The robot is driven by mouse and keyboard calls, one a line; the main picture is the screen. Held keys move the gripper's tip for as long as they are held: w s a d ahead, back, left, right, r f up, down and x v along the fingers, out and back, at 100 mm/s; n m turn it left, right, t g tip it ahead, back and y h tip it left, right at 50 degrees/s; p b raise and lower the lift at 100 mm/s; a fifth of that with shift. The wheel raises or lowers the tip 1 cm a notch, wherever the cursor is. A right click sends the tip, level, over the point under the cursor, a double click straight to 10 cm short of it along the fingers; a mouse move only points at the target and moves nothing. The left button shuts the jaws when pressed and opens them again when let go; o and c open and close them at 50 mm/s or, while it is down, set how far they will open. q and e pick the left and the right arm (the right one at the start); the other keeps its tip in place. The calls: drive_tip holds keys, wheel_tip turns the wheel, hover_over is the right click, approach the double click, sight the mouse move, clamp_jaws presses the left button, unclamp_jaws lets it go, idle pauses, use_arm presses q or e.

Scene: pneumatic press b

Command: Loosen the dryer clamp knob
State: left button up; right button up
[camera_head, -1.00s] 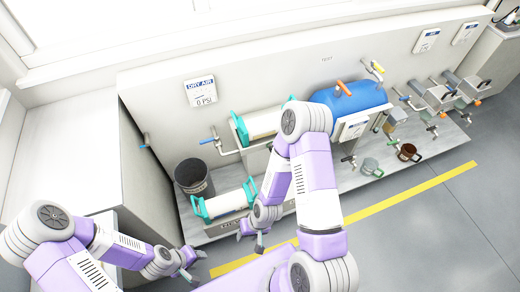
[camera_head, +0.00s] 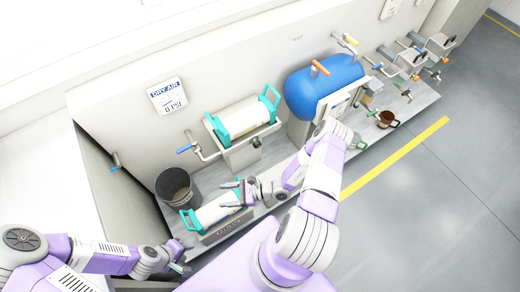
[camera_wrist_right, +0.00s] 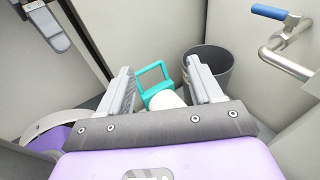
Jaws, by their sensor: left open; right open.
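A white cylinder with teal end handles, likely the dryer (camera_head: 240,119), lies in a grey bracket on the wall unit. A small dark knob (camera_head: 256,142) sits at the bracket's front right. A second white cylinder with teal handles (camera_head: 212,213) lies lower, on the base shelf; it also shows in the right wrist view (camera_wrist_right: 166,100). My right gripper (camera_head: 226,194) is open, pointing left over the lower cylinder, below and left of the knob. Its fingers (camera_wrist_right: 159,68) show nothing between them held. My left gripper (camera_head: 183,261) is open at the lower left, away from both cylinders.
A dark bin (camera_head: 175,190) stands left of the lower cylinder. A blue-handled valve pipe (camera_head: 197,149) juts out left of the upper bracket. A blue tank (camera_head: 320,85) stands to the right. Open floor (camera_head: 440,200) lies at the right.

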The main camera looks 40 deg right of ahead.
drive_tip(key=w+d+f+m+t+h, duration=0.2)
drive_tip(key=w+d+m+t+h, duration=0.2)
drive_tip(key=d+m+t+h, duration=0.65)
drive_tip(key=m+g+h, duration=0.2)
drive_tip(key=h, duration=0.2)
approach(259, 147)
drive_tip(key=w, duration=0.2)
drive_tip(key=shift+h, duration=0.25)
drive_tip(key=w+b, duration=0.2)
drive_tip(key=w, duration=0.4)
drive_tip(key=shift+d, duration=0.15)
drive_tip(key=shift+w+r+b, duration=0.15)
drive_tip(key=shift+w+b, duration=0.2)
drive_tip(key=shift+w, duration=0.1)
drive_tip(key=shift+c, duration=0.3)
drive_tip(key=c, duration=1)
